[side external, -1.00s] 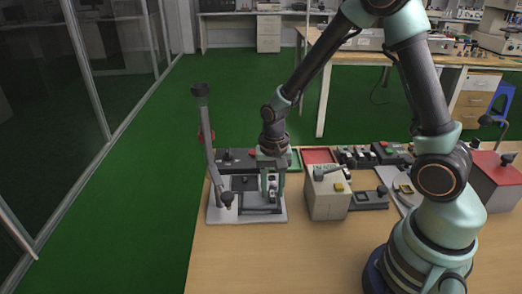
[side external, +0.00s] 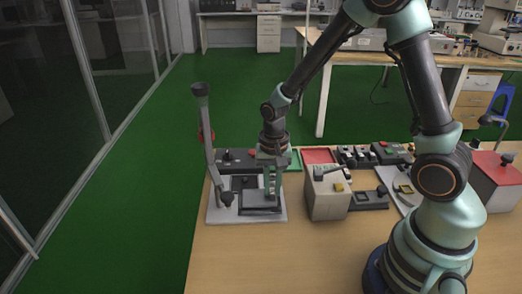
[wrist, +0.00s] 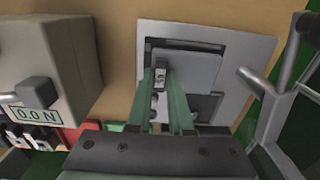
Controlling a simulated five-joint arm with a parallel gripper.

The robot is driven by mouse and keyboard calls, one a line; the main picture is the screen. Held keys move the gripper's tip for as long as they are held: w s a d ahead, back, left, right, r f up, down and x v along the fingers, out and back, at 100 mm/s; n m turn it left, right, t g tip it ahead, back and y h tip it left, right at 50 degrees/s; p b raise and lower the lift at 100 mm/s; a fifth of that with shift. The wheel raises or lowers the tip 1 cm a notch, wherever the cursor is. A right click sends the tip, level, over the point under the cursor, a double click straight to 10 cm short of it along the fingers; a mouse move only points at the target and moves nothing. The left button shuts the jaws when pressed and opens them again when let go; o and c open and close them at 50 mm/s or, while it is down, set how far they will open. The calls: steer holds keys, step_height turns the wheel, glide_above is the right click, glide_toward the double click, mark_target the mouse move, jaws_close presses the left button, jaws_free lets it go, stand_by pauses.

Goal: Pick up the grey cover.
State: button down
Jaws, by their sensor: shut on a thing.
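The grey cover (wrist: 185,68) lies in a light grey test fixture (wrist: 240,50), which is also in the side view (side external: 213,212). My gripper (side external: 271,192) points down at the right part of the fixture. The fingers hide part of the cover. I cannot see a gap below it.
A tall lever (side external: 207,135) rises at the fixture's left. A beige box with a display (wrist: 45,60) stands close by, also in the side view (side external: 328,195). Red (side external: 318,156) and green trays (side external: 295,160) lie behind. The table front (side external: 270,260) is clear.

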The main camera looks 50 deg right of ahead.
mark_target(272, 190)
steer(key=shift+r, duration=2.1)
steer(key=shift+d, duration=0.1)
